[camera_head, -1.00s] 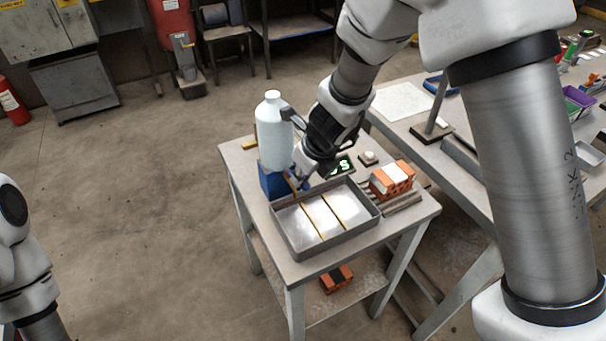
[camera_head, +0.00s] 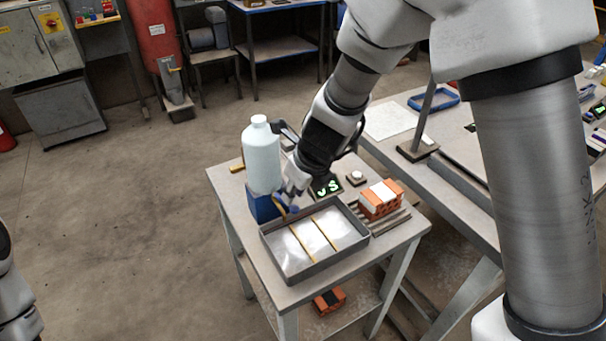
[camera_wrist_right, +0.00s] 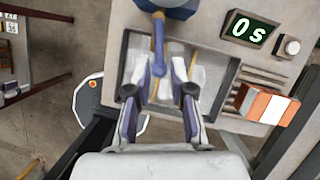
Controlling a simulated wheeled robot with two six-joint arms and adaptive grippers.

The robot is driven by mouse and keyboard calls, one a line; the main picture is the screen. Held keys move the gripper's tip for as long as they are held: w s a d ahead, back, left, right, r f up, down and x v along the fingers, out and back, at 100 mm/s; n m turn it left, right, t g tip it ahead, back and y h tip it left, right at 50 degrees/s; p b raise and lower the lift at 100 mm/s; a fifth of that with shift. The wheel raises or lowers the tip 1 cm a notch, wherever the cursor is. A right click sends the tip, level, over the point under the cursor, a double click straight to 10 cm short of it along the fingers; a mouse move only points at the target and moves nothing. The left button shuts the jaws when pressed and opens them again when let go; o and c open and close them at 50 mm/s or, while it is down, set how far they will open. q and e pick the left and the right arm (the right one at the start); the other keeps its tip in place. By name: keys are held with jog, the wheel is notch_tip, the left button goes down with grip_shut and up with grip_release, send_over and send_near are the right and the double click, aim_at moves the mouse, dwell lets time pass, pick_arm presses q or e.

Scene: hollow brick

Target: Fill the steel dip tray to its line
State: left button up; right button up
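The grey steel dip tray (camera_head: 318,266) sits on a small table, with a pale, shiny inside and two yellow strips across it. I cannot tell its liquid level or line. A pale bottle (camera_head: 262,152) stands upright on a blue block (camera_head: 261,206) behind the tray's left corner. In the right wrist view, a blue lever (camera_wrist_right: 158,45) reaches down over the tray (camera_wrist_right: 209,90). My right gripper (camera_head: 287,200) is by the block, above the tray's back edge. Its fingers (camera_wrist_right: 163,70) are apart, with the lever's end between them, nearer the left finger. My left gripper is out of view.
A display (camera_head: 326,186) reading "0 s" (camera_wrist_right: 249,29) and a white button (camera_head: 356,177) stand behind the tray. An orange and white brick (camera_head: 381,199) rests on slats to its right. Another brick (camera_head: 329,301) lies on the lower shelf. A longer bench (camera_head: 395,120) adjoins on the right.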

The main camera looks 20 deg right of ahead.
jog(key=v, duration=0.8)
jog(key=shift+r, duration=0.15)
jog(key=shift+s, duration=0.15)
